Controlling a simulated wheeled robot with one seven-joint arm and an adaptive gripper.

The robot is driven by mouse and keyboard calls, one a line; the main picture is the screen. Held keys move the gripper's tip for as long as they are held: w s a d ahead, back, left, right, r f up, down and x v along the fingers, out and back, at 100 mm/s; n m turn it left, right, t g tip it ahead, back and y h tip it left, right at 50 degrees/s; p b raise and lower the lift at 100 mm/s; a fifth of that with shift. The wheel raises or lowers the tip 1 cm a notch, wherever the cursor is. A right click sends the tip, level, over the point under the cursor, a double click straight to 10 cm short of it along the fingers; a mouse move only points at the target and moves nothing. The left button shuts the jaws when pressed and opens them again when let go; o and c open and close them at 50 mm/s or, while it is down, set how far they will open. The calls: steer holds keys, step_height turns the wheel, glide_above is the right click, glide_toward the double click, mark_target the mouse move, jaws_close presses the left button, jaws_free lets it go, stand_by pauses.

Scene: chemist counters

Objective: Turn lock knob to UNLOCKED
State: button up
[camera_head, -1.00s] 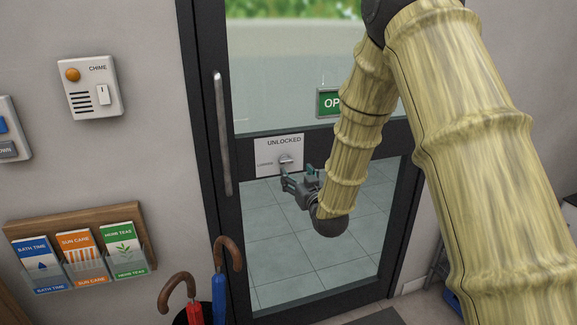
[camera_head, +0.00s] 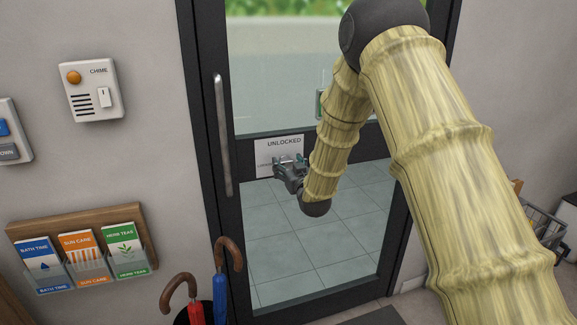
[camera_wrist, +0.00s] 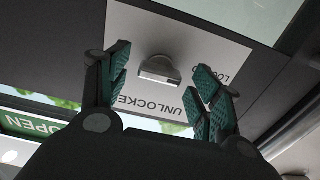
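The lock knob (camera_wrist: 158,70) is a small silver-grey bar on a white plate (camera_wrist: 200,45) on the door. The plate reads UNLOCKED and LOCKED, upside down in the wrist view. In the head view the plate (camera_head: 268,146) shows UNLOCKED at its top, with a small LOCKED label at its left; my gripper hides most of the knob there. My gripper (camera_wrist: 160,58) is open, its teal-padded fingers on either side of the knob, with visible gaps to both pads. It also shows in the head view (camera_head: 288,160), in front of the plate. Whether the fingertips reach the knob's depth is unclear.
The dark-framed glass door (camera_head: 212,190) has a long vertical handle (camera_head: 222,135) left of the plate. A green OPEN sign (camera_wrist: 32,124) hangs on the glass. Umbrellas (camera_head: 220,285), a leaflet rack (camera_head: 145,242) and a chime panel (camera_head: 88,90) are at the left.

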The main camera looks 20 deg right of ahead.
steer(key=c, duration=1)
steer(key=shift+o, duration=0.2)
steer(key=shift+m, duration=0.4)
steer(key=m+b, duration=0.2)
steer(key=m, duration=0.1)
steer(key=shift+f, duration=0.15)
steer(key=m+b, duration=0.2)
steer(key=m, duration=0.3)
steer(key=shift+d+m+b, duration=0.1)
steer(key=shift+m+b, duration=0.2)
steer(key=shift+b, duration=0.05)
steer(key=m+b, duration=0.3)
steer(key=m, duration=0.2)
steer(key=shift+f+b, duration=0.1)
steer(key=shift+b, duration=0.2)
steer(key=shift+m+b, duration=1.2)
steer(key=shift+m, duration=0.6)
steer(key=shift+r, duration=0.2)
